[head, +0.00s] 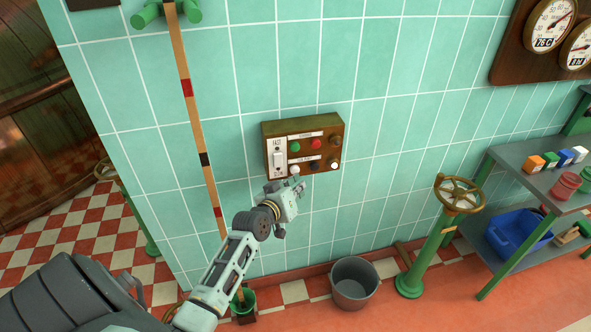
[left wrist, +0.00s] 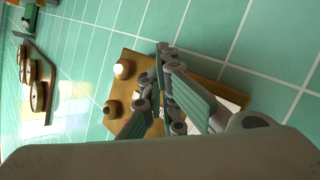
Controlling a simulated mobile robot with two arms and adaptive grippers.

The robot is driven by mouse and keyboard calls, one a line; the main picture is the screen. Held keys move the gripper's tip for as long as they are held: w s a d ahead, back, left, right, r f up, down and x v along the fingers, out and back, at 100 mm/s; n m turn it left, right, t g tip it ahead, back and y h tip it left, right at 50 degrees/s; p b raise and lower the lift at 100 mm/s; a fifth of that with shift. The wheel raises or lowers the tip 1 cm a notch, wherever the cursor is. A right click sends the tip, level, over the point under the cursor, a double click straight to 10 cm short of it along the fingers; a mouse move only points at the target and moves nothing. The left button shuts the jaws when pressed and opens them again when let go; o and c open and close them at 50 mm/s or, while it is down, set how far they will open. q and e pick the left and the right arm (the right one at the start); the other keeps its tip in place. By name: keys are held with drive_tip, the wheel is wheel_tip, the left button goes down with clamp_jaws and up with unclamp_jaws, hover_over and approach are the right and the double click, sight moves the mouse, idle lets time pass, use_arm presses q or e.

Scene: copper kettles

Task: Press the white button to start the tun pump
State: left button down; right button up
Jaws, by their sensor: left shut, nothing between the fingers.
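A brown control box (head: 325,128) is on the tiled wall. It has a green button (head: 295,146), a red button (head: 316,144), a dark button (head: 315,165) and a white button (head: 334,166) at lower right. Another white round shape (head: 295,170) shows at lower left. My left gripper (head: 291,187) is shut and empty, close below the box's lower left part. In the left wrist view the fingers (left wrist: 163,80) are in front of the box and hide its middle. The right-hand white button (left wrist: 122,69) shows clear of them. Contact cannot be told. My right gripper is not in view.
A white switch plate (head: 279,161) is at the box's left. A striped pole (head: 196,125) leans left of it. A grey bucket (head: 354,284) stands on the floor below. A green valve post (head: 431,250) and a shelf (head: 515,185) are at right.

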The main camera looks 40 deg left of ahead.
use_arm(q)
drive_tip(key=shift+s+d, duration=0.1)
drive_tip(key=shift+d, duration=0.05)
drive_tip(key=s+d+p, duration=0.3)
drive_tip(key=shift+s+d, duration=0.15)
drive_tip(key=shift+d, duration=0.25)
idle(0.9)
